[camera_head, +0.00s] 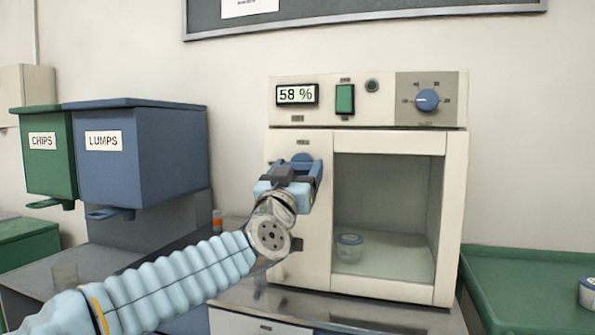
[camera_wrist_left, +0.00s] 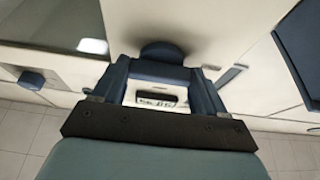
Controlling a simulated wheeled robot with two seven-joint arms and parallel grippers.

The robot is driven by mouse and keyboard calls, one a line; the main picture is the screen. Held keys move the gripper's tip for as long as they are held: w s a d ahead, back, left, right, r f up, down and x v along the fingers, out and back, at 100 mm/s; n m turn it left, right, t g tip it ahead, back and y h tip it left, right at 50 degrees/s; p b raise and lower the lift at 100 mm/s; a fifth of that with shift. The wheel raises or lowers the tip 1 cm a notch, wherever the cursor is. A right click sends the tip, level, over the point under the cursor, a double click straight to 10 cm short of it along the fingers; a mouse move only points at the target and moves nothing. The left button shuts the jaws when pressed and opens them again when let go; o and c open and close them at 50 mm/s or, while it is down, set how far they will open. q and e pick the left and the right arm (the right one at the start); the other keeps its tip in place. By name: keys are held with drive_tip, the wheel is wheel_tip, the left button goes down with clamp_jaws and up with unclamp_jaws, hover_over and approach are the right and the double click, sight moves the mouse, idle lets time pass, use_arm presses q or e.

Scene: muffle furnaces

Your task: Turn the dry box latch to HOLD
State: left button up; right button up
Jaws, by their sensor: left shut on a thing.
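The dry box (camera_head: 453,200) is a cream cabinet with a glass window, standing on the bench. Its latch (camera_head: 302,158) is a blue knob on the panel left of the window, mostly covered by my gripper. My left gripper (camera_head: 296,168) is at the latch, shut on it. In the left wrist view the round end of the latch (camera_wrist_left: 160,50) shows beyond the two blue fingers (camera_wrist_left: 160,76), with its bar between them. A small label sits above the latch, too small to read. A dark-framed label (camera_wrist_left: 157,98) shows between the fingers. My right gripper is out of view.
The dry box display (camera_head: 297,95) reads 58 %, beside a green switch (camera_head: 345,99) and a blue dial (camera_head: 427,100). A small jar (camera_head: 349,247) stands inside. A green tray (camera_head: 525,295) is at right.

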use_arm(q)
drive_tip(key=o, duration=1.1)
drive_tip(key=shift+c, duration=0.2)
drive_tip(key=b+v, duration=0.3)
drive_tip(key=v, duration=1.1)
drive_tip(key=shift+w+d, duration=0.1)
